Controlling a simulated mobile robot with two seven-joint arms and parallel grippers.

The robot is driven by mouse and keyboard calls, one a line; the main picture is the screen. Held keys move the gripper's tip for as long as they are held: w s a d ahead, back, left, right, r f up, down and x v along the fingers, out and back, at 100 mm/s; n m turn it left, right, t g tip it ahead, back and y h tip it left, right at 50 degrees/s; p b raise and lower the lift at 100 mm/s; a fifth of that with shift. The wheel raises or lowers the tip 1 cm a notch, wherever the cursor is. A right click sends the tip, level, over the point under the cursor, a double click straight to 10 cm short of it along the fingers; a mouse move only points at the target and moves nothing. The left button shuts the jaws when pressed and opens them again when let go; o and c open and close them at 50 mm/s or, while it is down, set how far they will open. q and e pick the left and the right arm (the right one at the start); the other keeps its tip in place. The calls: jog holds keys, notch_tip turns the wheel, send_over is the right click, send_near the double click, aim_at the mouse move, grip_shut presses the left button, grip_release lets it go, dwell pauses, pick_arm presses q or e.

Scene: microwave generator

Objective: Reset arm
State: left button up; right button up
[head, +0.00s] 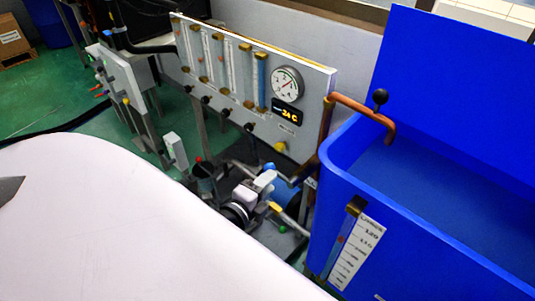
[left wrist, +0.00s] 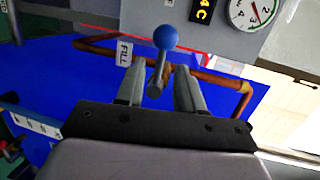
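My left gripper (left wrist: 160,82) shows in the left wrist view with its two grey fingers apart. A lever with a blue ball knob (left wrist: 166,37) and a grey stem stands in line with the gap between the fingers. I see no finger pressed on the stem, and the depth between them is hard to tell. In the head view a dark ball knob (head: 380,97) stands above the copper pipe (head: 362,108) at the blue tank. A dark pointed piece at the left edge of the head view may be part of my arm. My right gripper is not in view.
An open blue tank (head: 430,235) with a level scale (head: 356,248) stands at the right. A grey panel (head: 232,82) carries flow tubes, a round gauge (head: 287,84) and a display. Pumps and hoses (head: 255,195) crowd below it. A "FILL" label (left wrist: 124,52) is near the pipe.

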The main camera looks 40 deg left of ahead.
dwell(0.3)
pick_arm(q)
jog(key=s+d+f+n+g+h+p, duration=0.1)
jog(key=s+d+n+g+h+p, duration=0.1)
jog(key=s+d+n, duration=0.2)
jog(key=s+d+f+n+g+h+p, duration=0.1)
jog(key=s+d+f+n+g+p, duration=0.1)
jog(key=s+d+n, duration=0.3)
jog(key=s+n+g+p, duration=0.1)
jog(key=s+n, duration=0.2)
jog(key=n, duration=0.2)
jog(key=shift+s+d+f+n+h+p, duration=0.2)
jog(key=shift+f+n+h+p, duration=0.1)
jog(key=shift+h+p, duration=0.1)
dwell(0.9)
